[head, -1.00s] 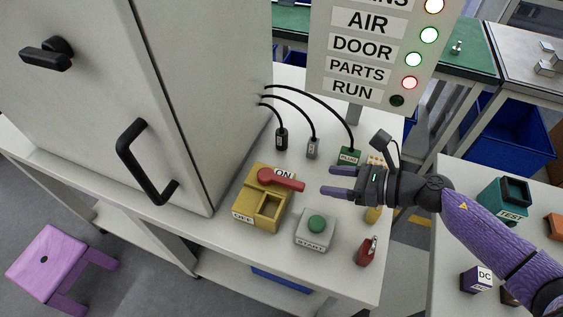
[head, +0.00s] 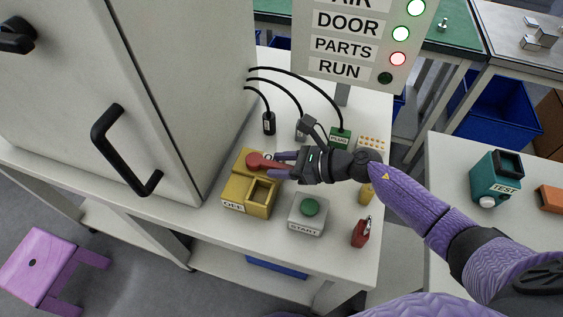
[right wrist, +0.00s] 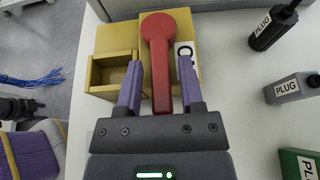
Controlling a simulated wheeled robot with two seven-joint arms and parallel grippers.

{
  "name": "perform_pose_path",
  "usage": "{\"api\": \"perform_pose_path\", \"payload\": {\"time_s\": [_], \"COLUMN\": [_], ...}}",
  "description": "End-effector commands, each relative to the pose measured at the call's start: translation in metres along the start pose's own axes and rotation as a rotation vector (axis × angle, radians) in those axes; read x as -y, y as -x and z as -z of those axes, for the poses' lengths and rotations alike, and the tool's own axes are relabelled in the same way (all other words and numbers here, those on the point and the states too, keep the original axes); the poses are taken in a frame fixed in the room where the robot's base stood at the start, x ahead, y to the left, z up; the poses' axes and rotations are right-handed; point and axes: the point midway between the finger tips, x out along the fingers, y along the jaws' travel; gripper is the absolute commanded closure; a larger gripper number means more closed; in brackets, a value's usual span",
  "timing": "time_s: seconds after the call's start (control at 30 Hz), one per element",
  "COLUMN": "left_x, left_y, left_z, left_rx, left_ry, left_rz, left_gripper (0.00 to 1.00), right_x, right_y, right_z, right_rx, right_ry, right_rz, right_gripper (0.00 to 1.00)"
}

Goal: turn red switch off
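The red switch (head: 256,160) is a lever on a yellow box (head: 236,193) on the white table, below the grey cabinet. The lever points right, toward the side where the ON label was seen. The OFF label (head: 233,205) is on the box's near left part. My right gripper (head: 279,164) is at the lever. In the right wrist view, its two purple fingers (right wrist: 160,82) are open, one on each side of the red lever (right wrist: 160,60), with gaps visible on both sides. The ON label is mostly hidden by the gripper. My left gripper is not in view.
A grey START box with a green button (head: 310,207) stands just right of the yellow box. A red padlock-like item (head: 361,233) is further right. Black, grey and green plugs (head: 340,138) with cables lie behind. The cabinet (head: 190,100) bounds the left. A sign panel with lamps (head: 350,45) stands behind.

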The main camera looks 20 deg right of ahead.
Motion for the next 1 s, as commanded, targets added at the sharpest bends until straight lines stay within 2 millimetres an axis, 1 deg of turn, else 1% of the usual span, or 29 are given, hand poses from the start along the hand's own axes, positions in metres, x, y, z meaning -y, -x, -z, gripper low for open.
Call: {"api": "perform_pose_path", "payload": {"time_s": [0.03,0.07,0.1,0.17,0.2,1.0], "left_x": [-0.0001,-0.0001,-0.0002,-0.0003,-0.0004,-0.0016], "left_y": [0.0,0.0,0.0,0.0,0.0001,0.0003], "left_z": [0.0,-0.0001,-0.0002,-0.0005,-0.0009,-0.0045], "left_rx": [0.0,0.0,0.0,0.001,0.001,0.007], "left_ry": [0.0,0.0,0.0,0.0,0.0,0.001], "left_rz": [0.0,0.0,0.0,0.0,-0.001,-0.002], "left_gripper": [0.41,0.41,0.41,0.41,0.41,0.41], "right_x": [0.0,0.0,0.0,-0.0001,-0.0001,0.0], "right_y": [0.0001,0.0001,0.0002,0.0002,0.0002,0.0003], "right_z": [0.0001,0.0001,0.0001,0.0001,0.0001,0.0002], "right_rx": [0.0,0.0,0.0,0.0,0.0,0.0], "right_ry": [0.0,0.0,0.0,0.0,-0.001,-0.001], "right_rz": [0.0,0.0,0.0,0.0,0.0,0.0], "right_gripper": [0.64,0.7,0.78,0.91,1.0,1.0]}}
